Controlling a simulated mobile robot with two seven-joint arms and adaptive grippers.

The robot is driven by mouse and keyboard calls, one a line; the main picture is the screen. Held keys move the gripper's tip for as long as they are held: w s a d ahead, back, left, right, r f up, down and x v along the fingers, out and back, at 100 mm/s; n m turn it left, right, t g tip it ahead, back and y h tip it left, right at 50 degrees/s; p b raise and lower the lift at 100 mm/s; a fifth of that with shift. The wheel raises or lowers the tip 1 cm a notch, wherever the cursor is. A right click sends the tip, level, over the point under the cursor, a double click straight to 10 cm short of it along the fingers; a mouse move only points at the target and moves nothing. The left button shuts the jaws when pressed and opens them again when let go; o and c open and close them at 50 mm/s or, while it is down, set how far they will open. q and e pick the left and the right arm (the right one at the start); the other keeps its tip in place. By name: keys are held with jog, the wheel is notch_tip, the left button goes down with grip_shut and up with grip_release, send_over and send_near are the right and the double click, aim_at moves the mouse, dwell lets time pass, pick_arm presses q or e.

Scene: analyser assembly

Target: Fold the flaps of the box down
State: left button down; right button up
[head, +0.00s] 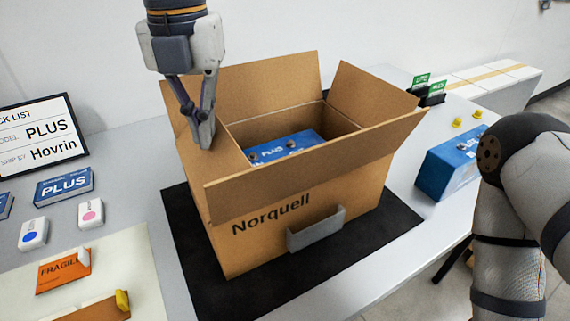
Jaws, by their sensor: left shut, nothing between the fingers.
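An open cardboard box (300,222) marked "Norquell" stands on a black mat (205,270). Its back flap (265,85) and right flap (367,93) stand up, and its front flap (310,165) sticks outward toward me. The left flap (182,125) is partly hidden behind my left gripper. A blue "PLUS" package (285,146) lies inside the box. My left gripper (205,140) points down at the box's left edge, shut and empty; whether it touches the flap I cannot tell. My right arm enters at the right, its gripper out of view.
A grey holder (315,230) is on the box front. A blue box (447,165) stands to the right. On the left are a sign (40,138), a blue PLUS box (64,186), small white items and an orange FRAGILE label (62,273).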

aim_at(223, 129)
pick_arm(q)
jog(key=shift+w+d+f, duration=0.2)
jog(key=shift+w+d, duration=0.05)
jog(key=shift+d, duration=0.2)
jog(key=shift+w+d+f, duration=0.25)
jog(key=shift+d+f, duration=0.15)
jog(key=shift+f, duration=0.15)
jog(key=shift+w+d+f, duration=0.25)
jog(key=shift+d+f, duration=0.15)
jog(key=shift+f, duration=0.1)
jog(key=shift+w+d+f, duration=0.2)
jog(key=shift+d+f, duration=0.05)
jog(key=shift+f, duration=0.25)
jog(key=shift+w+d+f, duration=0.15)
jog(key=shift+d+f, duration=0.1)
jog(key=shift+f, duration=0.55)
notch_tip(223, 129, up, 8)
jog(key=shift+f, duration=0.2)
